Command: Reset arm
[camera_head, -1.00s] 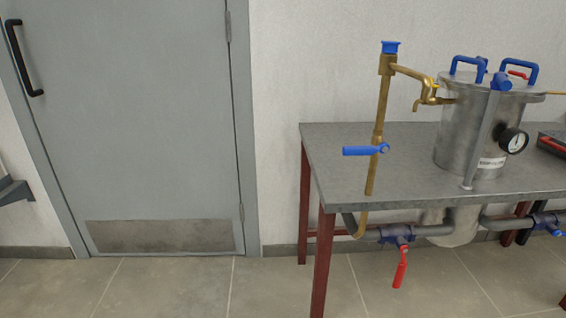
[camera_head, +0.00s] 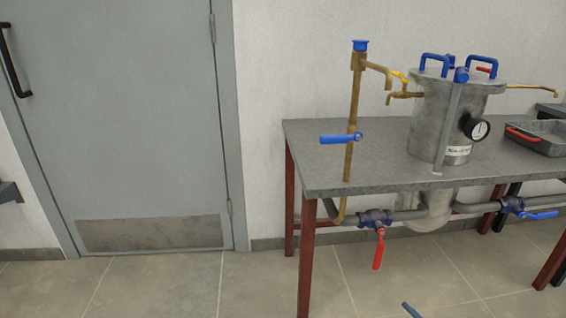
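Neither of my grippers shows in the head view, and I cannot see either arm for certain. The steel vessel (camera_head: 436,130) with blue lid handles (camera_head: 434,64) stands on the grey table (camera_head: 330,171). A round gauge (camera_head: 480,128) is on its side. A brass pipe (camera_head: 353,112) with a blue lever (camera_head: 340,139) rises at the table's left end. Below the tabletop, a red lever (camera_head: 379,250) hangs down from a valve, and a blue lever (camera_head: 541,215) sticks out to the right.
A grey door (camera_head: 130,120) with a black handle (camera_head: 12,62) is at the left, shut. A grey tray (camera_head: 545,146) with a red-handled item lies at the table's right. A small blue piece (camera_head: 411,310) shows at the bottom edge, mostly cut off. The tiled floor at left is clear.

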